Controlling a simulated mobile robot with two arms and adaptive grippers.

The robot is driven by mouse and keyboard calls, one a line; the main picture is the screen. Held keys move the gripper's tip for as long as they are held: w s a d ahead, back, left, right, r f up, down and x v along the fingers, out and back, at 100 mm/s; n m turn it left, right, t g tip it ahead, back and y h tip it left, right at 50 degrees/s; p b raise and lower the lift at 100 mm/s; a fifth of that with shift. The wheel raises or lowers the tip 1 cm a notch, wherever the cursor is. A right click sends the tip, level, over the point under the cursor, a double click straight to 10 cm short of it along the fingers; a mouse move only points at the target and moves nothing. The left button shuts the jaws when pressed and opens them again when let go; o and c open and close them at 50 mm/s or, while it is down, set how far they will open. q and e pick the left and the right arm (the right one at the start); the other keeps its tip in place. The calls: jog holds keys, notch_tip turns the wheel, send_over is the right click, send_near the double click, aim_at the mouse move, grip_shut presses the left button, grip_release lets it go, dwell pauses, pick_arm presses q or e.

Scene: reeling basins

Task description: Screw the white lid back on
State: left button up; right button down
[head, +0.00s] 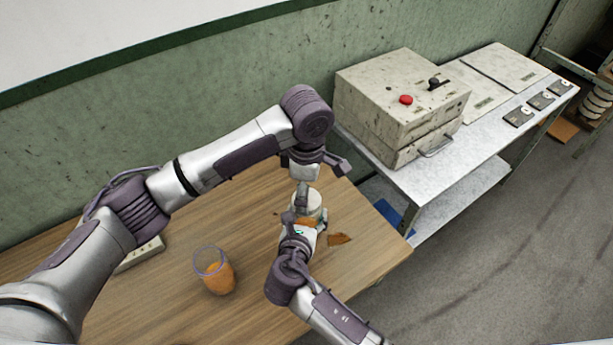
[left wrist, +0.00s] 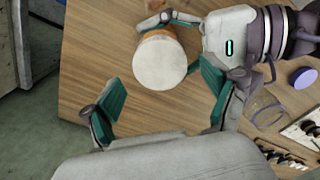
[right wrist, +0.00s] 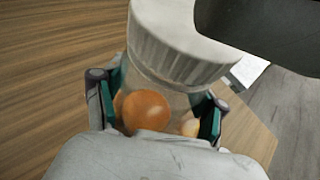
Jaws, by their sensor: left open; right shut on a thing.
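A clear jar (right wrist: 165,105) with orange, round contents stands upright on the wooden table. The white lid (right wrist: 175,45) sits on its mouth; I cannot tell whether it is threaded tight. The lid also shows from above in the left wrist view (left wrist: 160,63) and in the head view (head: 315,202). My right gripper (right wrist: 158,108) is shut on the jar's body, below the lid, one finger on each side. My left gripper (left wrist: 160,97) is open above the lid, pointing down, its fingers apart from it. In the head view my left gripper partly hides the lid.
A glass (head: 214,272) with orange contents stands on the table (head: 190,320) to the left. A metal bench (head: 480,125) with a boxy machine (head: 400,105) stands beyond the table.

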aim_at(306, 217)
pick_arm(q)
jog(key=shift+f, duration=1.25)
